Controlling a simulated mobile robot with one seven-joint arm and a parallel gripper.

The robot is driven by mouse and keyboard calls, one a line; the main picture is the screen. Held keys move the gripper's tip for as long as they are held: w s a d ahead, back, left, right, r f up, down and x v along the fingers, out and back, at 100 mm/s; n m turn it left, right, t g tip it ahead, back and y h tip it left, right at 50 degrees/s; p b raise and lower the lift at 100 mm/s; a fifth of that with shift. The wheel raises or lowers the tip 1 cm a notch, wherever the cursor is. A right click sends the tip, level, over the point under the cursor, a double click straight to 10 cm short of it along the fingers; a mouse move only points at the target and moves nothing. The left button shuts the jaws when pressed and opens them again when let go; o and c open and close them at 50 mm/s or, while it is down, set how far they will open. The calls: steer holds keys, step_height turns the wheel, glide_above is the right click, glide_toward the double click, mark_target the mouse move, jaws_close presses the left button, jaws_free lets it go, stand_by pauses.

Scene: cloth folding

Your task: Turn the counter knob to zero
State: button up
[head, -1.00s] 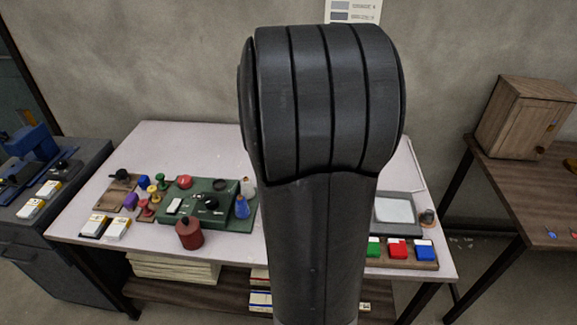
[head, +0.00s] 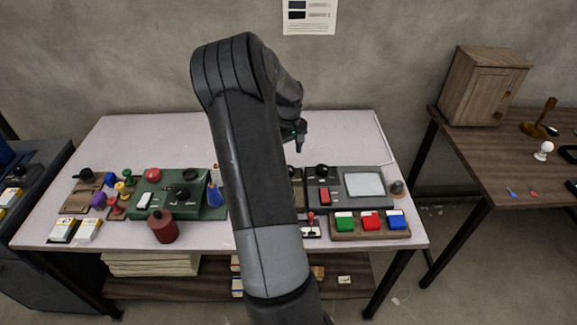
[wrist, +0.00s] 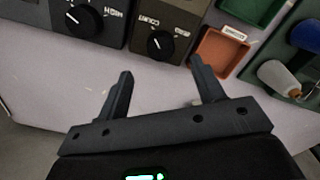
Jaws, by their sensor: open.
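The counter knob (wrist: 160,44) is a round black knob on an olive-brown box (wrist: 176,14) in the wrist view. The labels COUNT and ZERO show upside down beside it. A short white mark shows on the knob, and it seems to lie nearer COUNT than ZERO. My gripper (wrist: 160,68) is open and empty, with its fingers spread to either side below the knob in the picture, apart from it. In the head view my gripper (head: 299,140) is above the table, and a strip of the olive-brown box (head: 297,185) shows beside my arm, which hides the rest.
A grey box with another knob (wrist: 83,20) marked HIGH stands left of the counter box in the wrist view. Orange (wrist: 220,52) and green trays lie to its right. In the head view a green panel (head: 180,195) and red canister (head: 163,228) stand left. The table's back is clear.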

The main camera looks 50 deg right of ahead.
step_height(320, 180, down, 7)
stand_by(0.3)
steer(key=shift+c, duration=0.5)
steer(key=c, duration=0.9)
